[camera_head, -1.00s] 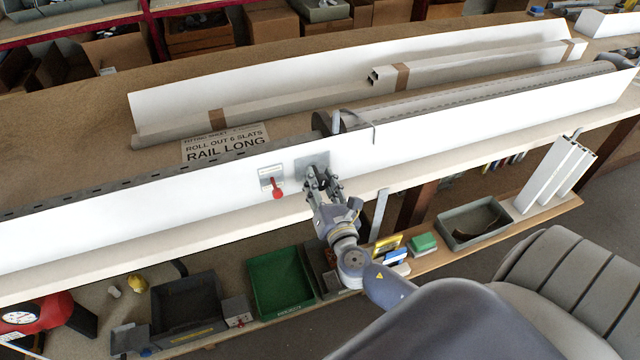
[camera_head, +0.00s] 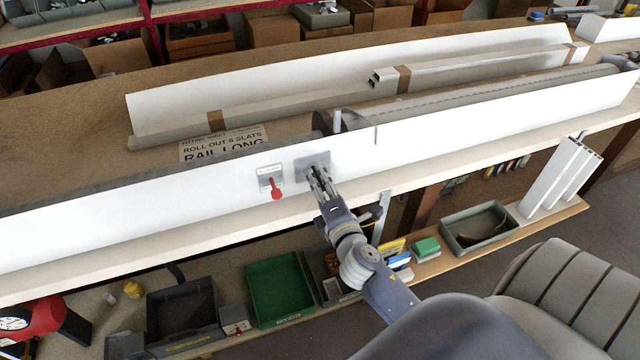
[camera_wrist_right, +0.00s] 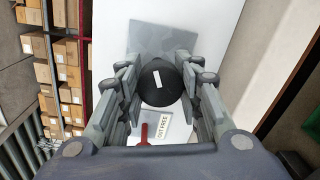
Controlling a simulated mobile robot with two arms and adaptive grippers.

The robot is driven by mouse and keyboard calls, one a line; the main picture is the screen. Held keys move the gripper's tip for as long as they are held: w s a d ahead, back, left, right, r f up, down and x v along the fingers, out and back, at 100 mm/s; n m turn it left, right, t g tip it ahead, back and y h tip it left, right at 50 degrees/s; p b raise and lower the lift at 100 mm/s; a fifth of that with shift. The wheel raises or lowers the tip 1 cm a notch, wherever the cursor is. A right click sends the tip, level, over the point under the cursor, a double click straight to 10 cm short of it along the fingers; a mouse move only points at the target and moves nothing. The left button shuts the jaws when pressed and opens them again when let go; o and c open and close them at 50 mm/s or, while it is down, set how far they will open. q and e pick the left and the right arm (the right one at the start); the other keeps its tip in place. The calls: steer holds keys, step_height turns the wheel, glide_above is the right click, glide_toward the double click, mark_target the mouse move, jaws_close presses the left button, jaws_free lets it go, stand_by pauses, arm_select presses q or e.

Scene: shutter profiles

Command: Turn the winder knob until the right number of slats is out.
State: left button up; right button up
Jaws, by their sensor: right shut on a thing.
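The winder knob (camera_wrist_right: 161,84) is round and black with a white mark, in front of a grey plate (camera_head: 313,166) on the white panel. My right gripper (camera_head: 318,172) is at the knob, its fingers on either side of it; in the right wrist view my right gripper (camera_wrist_right: 162,88) is shut on it. A red lever (camera_head: 276,188) on a small plate is left of the knob, pointing down. A sheet (camera_head: 222,146) behind the panel reads "ROLL OUT 6 SLATS RAIL LONG". A grey slatted roll (camera_head: 480,95) lies behind the panel at right. My left gripper is out of view.
The long white panel (camera_head: 500,113) runs along the bench. Long wrapped profiles (camera_head: 480,68) lie behind it. Below are a green bin (camera_head: 280,290), a grey tray (camera_head: 478,228) and upright white profiles (camera_head: 562,178). The wrist view shows a label reading "OUT FREE" (camera_wrist_right: 163,132).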

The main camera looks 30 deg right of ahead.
steer(key=m, duration=0.3)
steer(key=shift+m, duration=0.3)
steer(key=shift+m+y, duration=0.4)
steer(key=shift+m, duration=1.1)
steer(key=shift+f, duration=0.1)
steer(key=o, duration=1.1)
steer(key=shift+s, duration=0.1)
steer(key=v, duration=1.1)
steer(key=shift+s, duration=0.4)
steer(key=shift+a, duration=0.1)
